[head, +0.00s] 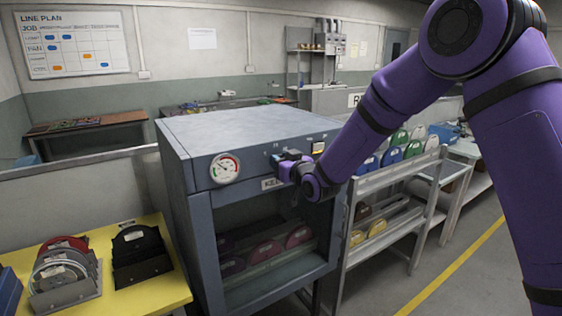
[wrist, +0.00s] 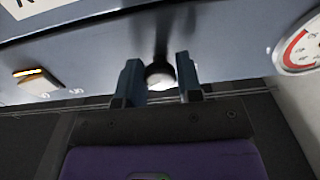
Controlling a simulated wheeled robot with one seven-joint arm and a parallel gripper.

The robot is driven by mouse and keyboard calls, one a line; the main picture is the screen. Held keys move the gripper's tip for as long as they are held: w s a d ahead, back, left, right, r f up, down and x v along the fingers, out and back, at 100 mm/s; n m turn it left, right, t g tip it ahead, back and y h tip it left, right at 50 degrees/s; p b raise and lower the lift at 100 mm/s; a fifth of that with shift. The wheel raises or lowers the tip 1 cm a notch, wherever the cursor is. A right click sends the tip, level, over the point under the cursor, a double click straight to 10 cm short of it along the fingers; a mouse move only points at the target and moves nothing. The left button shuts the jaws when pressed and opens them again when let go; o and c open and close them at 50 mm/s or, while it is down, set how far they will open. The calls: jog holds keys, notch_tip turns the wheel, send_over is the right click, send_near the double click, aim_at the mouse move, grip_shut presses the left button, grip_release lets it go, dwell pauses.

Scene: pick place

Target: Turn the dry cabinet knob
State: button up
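The grey-blue dry cabinet (head: 240,140) stands in the middle of the head view, with a glass front and a control panel along its top. My gripper (head: 288,165) is at this panel, right of the round dial gauge (head: 225,168), and hides the knob there. In the wrist view the dark round knob (wrist: 160,74), with a pale lower part, lies between the two fingers of my gripper (wrist: 158,80). The fingers are spread, one on each side of the knob. I cannot tell whether either touches it. The gauge (wrist: 302,50) also shows at the right.
An orange-lit switch (wrist: 36,80) sits on the panel left of the knob. A yellow table (head: 160,290) with spool holders stands left of the cabinet. A grey rack (head: 400,215) with coloured spools stands close on its right. Open floor lies at the lower right.

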jog(key=c, duration=0.4)
jog(key=shift+o, duration=0.2)
jog(key=n, duration=1.1)
jog(key=shift+n, duration=0.4)
jog(key=o, duration=0.9)
jog(key=shift+d, duration=0.1)
